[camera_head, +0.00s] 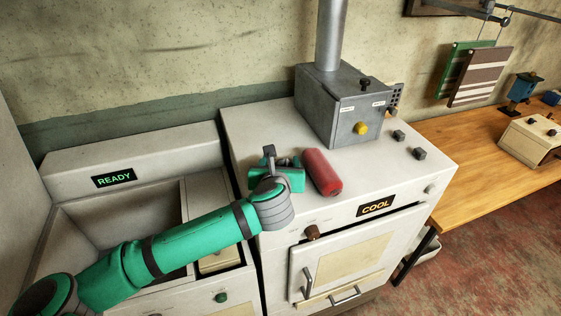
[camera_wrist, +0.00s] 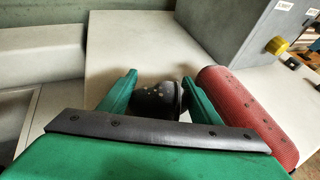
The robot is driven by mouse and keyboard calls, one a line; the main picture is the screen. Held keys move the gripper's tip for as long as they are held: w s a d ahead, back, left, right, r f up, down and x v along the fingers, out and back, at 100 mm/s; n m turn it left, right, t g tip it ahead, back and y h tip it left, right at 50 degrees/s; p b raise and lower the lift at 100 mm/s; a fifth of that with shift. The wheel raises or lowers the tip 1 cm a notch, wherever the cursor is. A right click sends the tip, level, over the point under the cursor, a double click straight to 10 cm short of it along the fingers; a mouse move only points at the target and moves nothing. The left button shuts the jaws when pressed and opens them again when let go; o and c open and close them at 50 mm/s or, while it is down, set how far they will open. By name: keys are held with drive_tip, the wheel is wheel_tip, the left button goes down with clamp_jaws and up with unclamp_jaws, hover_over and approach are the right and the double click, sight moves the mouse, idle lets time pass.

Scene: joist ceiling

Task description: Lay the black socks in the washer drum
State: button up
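My gripper (camera_wrist: 160,78) is over the white top of the machine marked COOL (camera_head: 262,118), with its two green fingers apart. A dark, pale-speckled object (camera_wrist: 156,101) sits between the fingers in the wrist view. It may be the black socks, but its shape is partly hidden by my gripper. I cannot tell whether both fingers press on it. A white machine marked READY (camera_head: 72,176) stands at the left with an open, box-like recess in its top. My arm covers part of that recess. No drum is clearly visible.
A red cylinder (camera_head: 323,172) lies just right of my gripper; it also shows in the wrist view (camera_wrist: 245,110). A grey metal box (camera_head: 325,98) with a pipe and yellow knob stands behind. Small dark knobs sit at the right. A wooden bench (camera_head: 455,150) lies further right.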

drive_tip(key=shift+o, duration=0.6)
drive_tip(key=shift+r, duration=0.2)
drive_tip(key=v, duration=1.1)
drive_tip(key=shift+s+r, duration=0.1)
drive_tip(key=shift+s, duration=0.3)
